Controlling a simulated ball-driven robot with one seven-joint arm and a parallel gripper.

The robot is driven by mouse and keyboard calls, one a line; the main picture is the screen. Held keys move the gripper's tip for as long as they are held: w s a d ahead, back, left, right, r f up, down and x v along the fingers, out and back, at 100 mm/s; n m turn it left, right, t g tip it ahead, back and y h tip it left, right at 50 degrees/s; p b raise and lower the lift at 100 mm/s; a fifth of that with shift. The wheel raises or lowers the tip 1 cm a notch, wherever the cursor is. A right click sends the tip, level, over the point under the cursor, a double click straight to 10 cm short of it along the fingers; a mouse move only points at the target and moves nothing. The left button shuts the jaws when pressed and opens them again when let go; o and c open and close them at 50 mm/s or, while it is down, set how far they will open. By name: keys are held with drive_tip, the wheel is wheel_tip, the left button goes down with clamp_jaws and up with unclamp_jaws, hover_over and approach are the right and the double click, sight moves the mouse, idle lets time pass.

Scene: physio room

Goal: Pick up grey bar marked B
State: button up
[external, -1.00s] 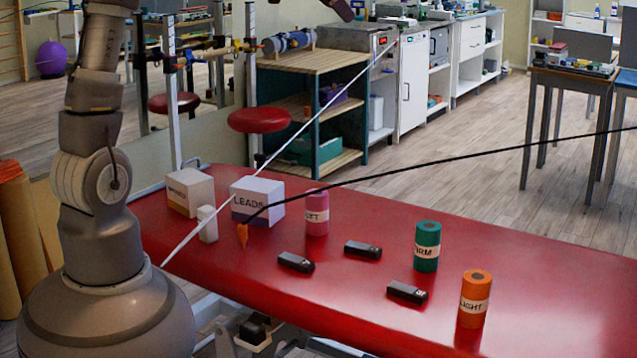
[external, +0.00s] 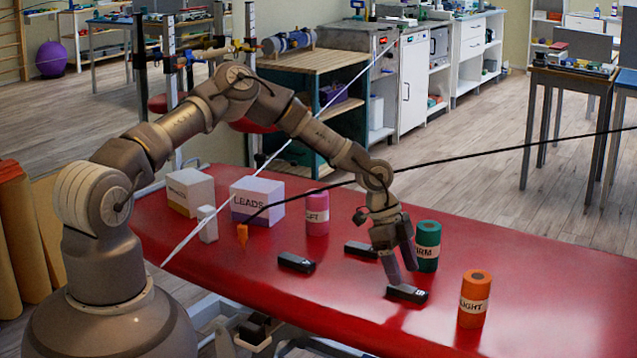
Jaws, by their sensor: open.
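Three dark grey bars with small pale end marks lie on the red bench top (external: 560,262). One bar (external: 296,263) is at the left, one (external: 358,249) is in the middle, partly behind my gripper, and one (external: 408,294) is nearest the front edge. The letters are too small to read, so I cannot tell which is B. My gripper (external: 400,272) is open and points down at the front bar. Its fingertips are close above or beside that bar; contact cannot be made out.
A green roll (external: 427,240) stands close behind my gripper, partly covered. An orange roll (external: 474,300) stands to the right, a pink roll (external: 317,214) behind. A LEADS box (external: 257,200), another box (external: 188,190) and a white bottle (external: 207,224) stand left. Dark and white lines cross the view.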

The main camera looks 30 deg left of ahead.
sight(408, 289)
drive_tip(key=b+x, duration=0.1)
drive_tip(key=x, duration=0.3)
drive_tip(key=shift+a+f+b, duration=0.1)
drive_tip(key=shift+f+b, duration=0.1)
drive_tip(key=shift+b, duration=0.2)
drive_tip(key=shift+r, duration=0.15)
drive_tip(key=c, duration=1.1)
drive_tip(key=shift+c, duration=0.2)
